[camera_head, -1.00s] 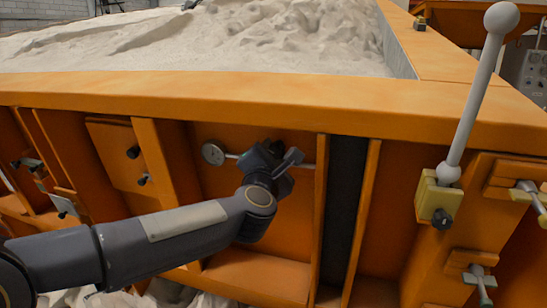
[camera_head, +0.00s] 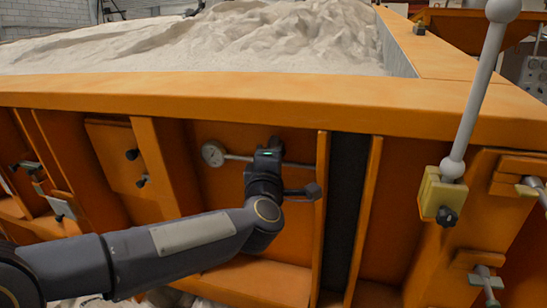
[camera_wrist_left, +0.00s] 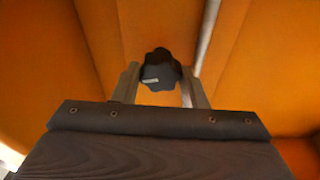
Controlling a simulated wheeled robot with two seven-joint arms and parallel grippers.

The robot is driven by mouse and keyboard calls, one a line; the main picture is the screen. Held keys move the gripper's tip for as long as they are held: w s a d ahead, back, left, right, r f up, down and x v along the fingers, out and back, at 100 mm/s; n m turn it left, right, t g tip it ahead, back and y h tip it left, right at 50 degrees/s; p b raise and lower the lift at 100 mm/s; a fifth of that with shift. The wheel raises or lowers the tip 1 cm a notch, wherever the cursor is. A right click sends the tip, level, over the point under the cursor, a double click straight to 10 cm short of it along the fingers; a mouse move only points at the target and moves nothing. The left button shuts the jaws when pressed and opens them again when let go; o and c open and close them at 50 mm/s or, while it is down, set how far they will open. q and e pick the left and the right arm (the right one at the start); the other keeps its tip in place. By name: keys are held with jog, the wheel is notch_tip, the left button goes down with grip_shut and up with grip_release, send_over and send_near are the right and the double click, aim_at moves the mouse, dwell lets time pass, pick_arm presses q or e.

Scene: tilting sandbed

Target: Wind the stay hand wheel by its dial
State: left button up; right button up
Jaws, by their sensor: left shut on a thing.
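The stay hand wheel is a black lobed knob (camera_wrist_left: 160,64), seen between my left gripper's fingers in the left wrist view. In the head view its dark edge (camera_head: 276,142) shows just past the gripper, on a thin grey rod (camera_head: 300,165). My left gripper (camera_head: 269,153) is shut on it; its two grey fingers lie on either side of the knob in the wrist view. The round pale dial (camera_head: 213,154) sits at the left end of the rod, clear of the gripper. Its reading is too small to make out. My right gripper is not in view.
The orange sandbed rim (camera_head: 250,92) runs above the gripper, with pale sand (camera_head: 250,40) behind it. Orange ribs flank the recess. A grey ball-topped lever (camera_head: 476,90) stands at the right on a yellow block (camera_head: 437,195). Small clamps sit on the panels at both sides.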

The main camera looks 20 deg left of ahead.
pick_arm(q)
jog(key=shift+f+m, duration=0.1)
jog(key=shift+m, duration=0.2)
jog(key=o, duration=1)
jog(key=shift+c, duration=0.2)
